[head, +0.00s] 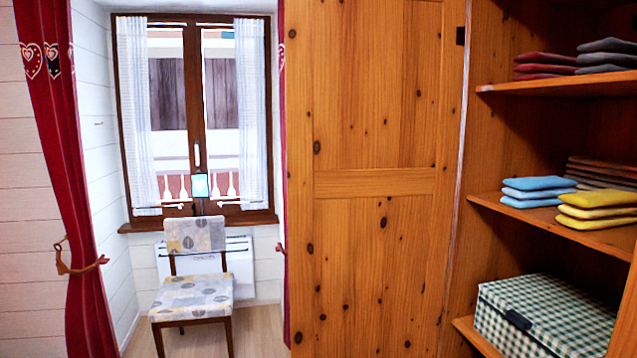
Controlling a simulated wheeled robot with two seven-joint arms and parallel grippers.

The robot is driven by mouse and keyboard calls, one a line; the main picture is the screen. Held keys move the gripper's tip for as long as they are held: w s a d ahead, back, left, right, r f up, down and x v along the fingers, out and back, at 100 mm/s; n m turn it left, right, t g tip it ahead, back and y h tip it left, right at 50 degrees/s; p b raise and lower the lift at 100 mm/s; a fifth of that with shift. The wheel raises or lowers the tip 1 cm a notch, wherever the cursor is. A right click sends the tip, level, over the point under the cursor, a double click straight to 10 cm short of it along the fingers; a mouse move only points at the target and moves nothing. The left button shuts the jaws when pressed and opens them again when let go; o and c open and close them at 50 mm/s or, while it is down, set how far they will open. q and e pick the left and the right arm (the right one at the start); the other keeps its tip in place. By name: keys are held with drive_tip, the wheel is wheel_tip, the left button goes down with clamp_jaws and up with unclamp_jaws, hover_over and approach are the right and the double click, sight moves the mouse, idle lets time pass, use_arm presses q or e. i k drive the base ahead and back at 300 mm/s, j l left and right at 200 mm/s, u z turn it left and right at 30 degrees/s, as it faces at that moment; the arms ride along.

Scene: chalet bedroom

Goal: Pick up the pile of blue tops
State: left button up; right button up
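A pile of folded blue tops (538,191) lies on the middle shelf (520,220) of an open wooden wardrobe at the right. The pile sits near the left end of the shelf, close to its front edge. A pile of yellow tops (598,209) lies just to its right and a little nearer. Neither of my grippers shows in the head view, so their state and position are not visible.
Brown folded clothes (603,171) lie behind the yellow pile. Red (545,66) and grey piles (607,55) are on the upper shelf. A green checked box (545,315) sits below. The wooden wardrobe door (370,180) stands left of the shelves. A chair (193,295) stands by the window.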

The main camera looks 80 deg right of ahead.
sight(528, 192)
drive_tip(key=z, duration=4.05)
